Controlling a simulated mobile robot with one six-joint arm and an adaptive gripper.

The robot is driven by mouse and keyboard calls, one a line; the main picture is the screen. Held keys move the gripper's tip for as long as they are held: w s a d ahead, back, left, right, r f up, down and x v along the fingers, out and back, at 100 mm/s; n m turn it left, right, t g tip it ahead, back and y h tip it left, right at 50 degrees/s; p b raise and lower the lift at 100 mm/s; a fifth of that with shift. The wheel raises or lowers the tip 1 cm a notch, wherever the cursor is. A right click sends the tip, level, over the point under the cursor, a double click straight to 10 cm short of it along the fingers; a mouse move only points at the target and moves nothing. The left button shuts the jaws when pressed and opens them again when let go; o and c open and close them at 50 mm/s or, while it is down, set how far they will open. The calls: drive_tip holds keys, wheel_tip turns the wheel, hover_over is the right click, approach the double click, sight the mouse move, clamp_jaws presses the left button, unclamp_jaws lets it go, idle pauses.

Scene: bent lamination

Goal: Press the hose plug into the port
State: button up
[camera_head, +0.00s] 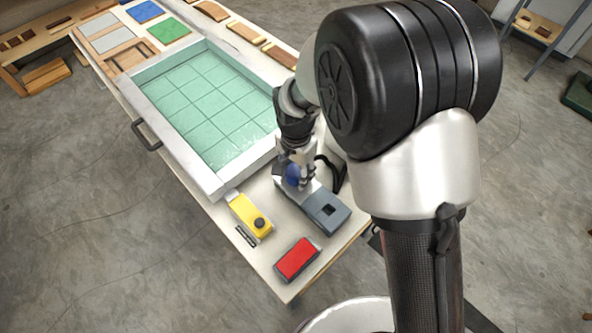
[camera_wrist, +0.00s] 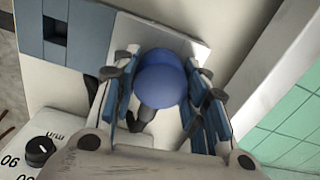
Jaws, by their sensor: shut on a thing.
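My gripper (camera_head: 297,180) is low over the near part of the bench. It is shut on the blue hose plug (camera_wrist: 160,78), whose rounded blue body shows between the two fingers in the wrist view. The plug also shows as a blue patch in the head view (camera_head: 292,175). A dark hose (camera_wrist: 139,121) runs from beneath it. The port is a dark square opening (camera_head: 328,209) in a blue-grey block (camera_head: 318,218). In the wrist view the opening (camera_wrist: 55,30) is at the upper left, apart from the plug. The plug's lower end is hidden.
A light metal plate (camera_wrist: 175,38) adjoins the port block beneath the plug. A yellow box with a black knob (camera_head: 246,214) and a red block (camera_head: 297,260) stand nearby. A white-framed tray with a green grid (camera_head: 177,140) fills the bench behind.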

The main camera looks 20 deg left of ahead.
sight(296, 170)
idle(0.4)
drive_tip(key=o, duration=1.2)
wheel_tip(296, 170, up, 12)
drive_tip(key=shift+r, duration=0.1)
drive_tip(key=d+r+t, duration=0.1)
drive_tip(key=d+r, duration=0.7)
drive_tip(key=d, duration=0.3)
drive_tip(key=s+d+r+n+t, duration=0.1)
drive_tip(key=s+d, duration=0.3)
drive_tip(key=d, duration=0.3)
drive_tip(key=s+d+r+n+t, duration=0.1)
drive_tip(key=s+d+r, duration=0.1)
drive_tip(key=s+d, duration=0.3)
drive_tip(key=s+d+r+n+t, duration=0.1)
drive_tip(key=s+d+r, duration=0.1)
drive_tip(key=s+d, duration=0.3)
drive_tip(key=shift+d+t, duration=0.3)
drive_tip(key=shift+d, duration=1.55)
